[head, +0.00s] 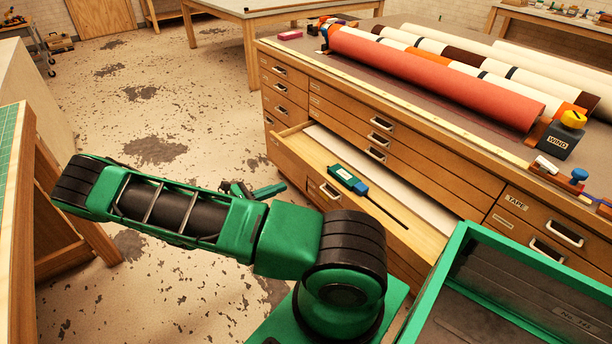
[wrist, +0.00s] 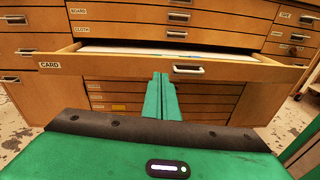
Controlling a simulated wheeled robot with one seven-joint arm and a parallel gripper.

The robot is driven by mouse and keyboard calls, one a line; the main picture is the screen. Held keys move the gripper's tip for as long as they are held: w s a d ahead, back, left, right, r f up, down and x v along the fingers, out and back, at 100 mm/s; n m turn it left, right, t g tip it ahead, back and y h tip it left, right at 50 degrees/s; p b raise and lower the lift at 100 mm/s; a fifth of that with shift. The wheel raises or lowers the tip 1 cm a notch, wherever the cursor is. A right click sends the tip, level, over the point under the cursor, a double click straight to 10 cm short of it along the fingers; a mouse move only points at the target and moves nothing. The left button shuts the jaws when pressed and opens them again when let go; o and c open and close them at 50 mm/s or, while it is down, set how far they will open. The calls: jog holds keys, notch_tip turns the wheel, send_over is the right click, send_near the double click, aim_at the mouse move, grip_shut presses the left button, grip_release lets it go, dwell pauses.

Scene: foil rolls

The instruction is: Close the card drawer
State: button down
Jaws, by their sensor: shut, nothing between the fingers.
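The card drawer (head: 297,155) is pulled out from the wooden cabinet, with pale sheet material inside. In the wrist view its front panel (wrist: 120,68) spans the picture, with a CARD label at the left and a metal handle (wrist: 188,69) near the middle. My gripper (wrist: 161,77) is shut and empty, its fingertips in front of the panel just left of the handle. Whether they touch the panel I cannot tell. In the head view my gripper (head: 262,190) is low on the left side of the open drawer, partly hidden by my arm.
A teal and blue tool (head: 347,179) with a thin dark rod appears to lie at the drawer's front edge. Drawers above (wrist: 150,17) look shut. Rolls, including a red one (head: 430,75), lie on the cabinet top. The floor (head: 150,200) left of the cabinet is open.

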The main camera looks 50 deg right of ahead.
aim_at(315, 170)
jog(key=shift+n+t+h, duration=0.6)
jog(key=shift+n+h, duration=0.1)
jog(key=shift+n, duration=0.2)
jog(key=x, duration=0.4)
jog(key=f+x, duration=0.1)
jog(key=x, duration=0.9)
jog(key=shift+w+f, duration=0.2)
jog(key=shift+w, duration=0.1)
